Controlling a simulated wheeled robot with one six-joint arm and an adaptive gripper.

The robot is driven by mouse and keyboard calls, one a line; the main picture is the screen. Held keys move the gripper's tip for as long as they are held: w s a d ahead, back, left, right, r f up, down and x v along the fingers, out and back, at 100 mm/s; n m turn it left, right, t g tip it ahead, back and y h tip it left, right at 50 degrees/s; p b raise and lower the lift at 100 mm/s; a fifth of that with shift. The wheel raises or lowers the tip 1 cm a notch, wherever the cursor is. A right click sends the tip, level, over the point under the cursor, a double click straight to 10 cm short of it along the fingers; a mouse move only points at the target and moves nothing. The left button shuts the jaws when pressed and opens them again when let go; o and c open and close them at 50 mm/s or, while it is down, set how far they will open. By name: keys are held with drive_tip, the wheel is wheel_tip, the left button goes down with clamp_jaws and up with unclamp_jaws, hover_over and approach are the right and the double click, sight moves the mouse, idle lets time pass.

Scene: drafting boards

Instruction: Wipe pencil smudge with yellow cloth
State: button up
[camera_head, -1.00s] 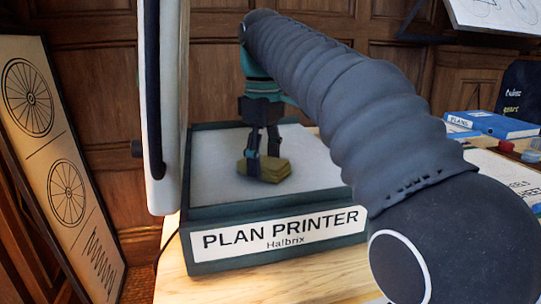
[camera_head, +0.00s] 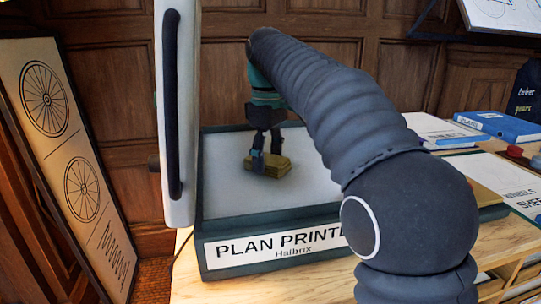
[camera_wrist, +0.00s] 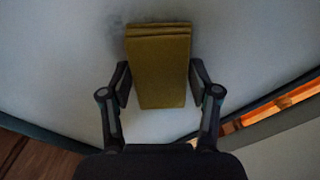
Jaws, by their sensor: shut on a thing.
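The yellow cloth (camera_head: 281,168) is a folded, mustard-coloured pad. My gripper (camera_head: 266,156) is shut on it, with one finger at each side, as the wrist view also shows the cloth (camera_wrist: 160,75) between the fingers. The cloth is down at the pale bed of the plan printer (camera_head: 222,180) and looks to be touching it. In the wrist view a faint dark grey smudge (camera_wrist: 115,26) shows on the bed beside the cloth's far left corner. Part of the smudge may be hidden under the cloth.
The printer's raised lid (camera_head: 177,120) stands upright at the left of the bed. A dark rim (camera_head: 215,216) edges the bed. A framed wheel drawing (camera_head: 75,160) leans at the far left. Blue books (camera_head: 495,125) and papers lie on the desk at right.

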drive_tip(key=shift+w+a, duration=0.3)
drive_tip(key=shift+w, duration=0.65)
drive_tip(key=shift+w+a, duration=0.25)
drive_tip(key=shift+w, duration=0.75)
drive_tip(key=shift+w+a, duration=0.3)
drive_tip(key=shift+w, duration=0.65)
drive_tip(key=shift+r, duration=0.1)
drive_tip(key=shift+r, duration=1.5)
